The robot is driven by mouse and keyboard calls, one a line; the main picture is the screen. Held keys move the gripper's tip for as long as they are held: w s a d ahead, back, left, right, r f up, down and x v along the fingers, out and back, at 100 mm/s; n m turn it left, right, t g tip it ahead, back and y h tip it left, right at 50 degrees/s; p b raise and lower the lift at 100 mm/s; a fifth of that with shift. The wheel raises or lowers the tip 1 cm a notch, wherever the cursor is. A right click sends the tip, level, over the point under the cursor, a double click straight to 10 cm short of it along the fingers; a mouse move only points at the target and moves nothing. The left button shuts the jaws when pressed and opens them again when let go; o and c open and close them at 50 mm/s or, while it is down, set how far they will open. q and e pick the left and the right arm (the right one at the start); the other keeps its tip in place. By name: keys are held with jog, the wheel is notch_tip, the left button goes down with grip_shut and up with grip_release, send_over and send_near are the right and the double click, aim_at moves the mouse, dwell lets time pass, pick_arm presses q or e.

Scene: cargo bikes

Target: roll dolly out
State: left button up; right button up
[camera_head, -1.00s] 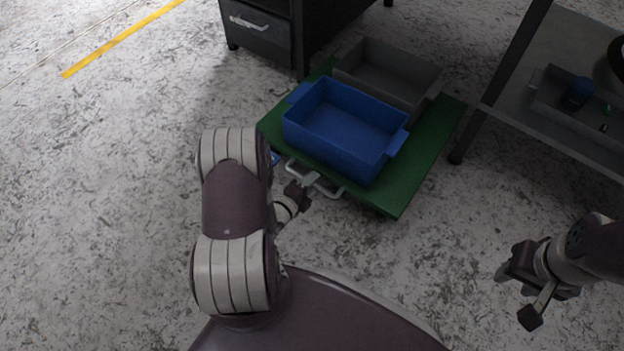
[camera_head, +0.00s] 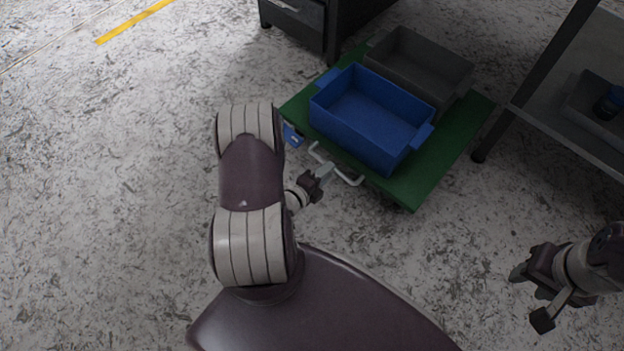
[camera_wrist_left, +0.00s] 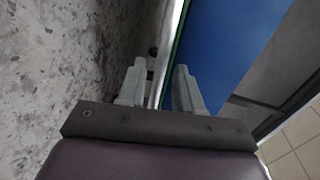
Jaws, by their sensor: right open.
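The dolly is a green flat platform (camera_head: 450,155) with a pale metal handle (camera_head: 350,181) on its near left edge. A blue bin (camera_head: 368,118) and a grey bin (camera_head: 425,65) stand on it. My left gripper (camera_head: 326,172) is at the middle of the handle. In the left wrist view its fingers (camera_wrist_left: 160,88) stand apart, with a pale bar running between them beside the blue bin. I cannot tell whether they press on the bar. My right gripper (camera_head: 530,295) is open and empty over the floor at the right.
A dark drawer cabinet (camera_head: 295,22) stands behind the dolly. A grey shelf unit (camera_head: 565,118) with a tray on it stands to the right, its leg near the dolly. The floor on the left is clear, with a yellow line (camera_head: 135,21) at the back.

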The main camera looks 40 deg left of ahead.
pick_arm(q)
jog(key=p+v, duration=0.3)
jog(key=v, duration=0.6)
jog(key=shift+s, duration=0.2)
jog(key=shift+r, duration=0.1)
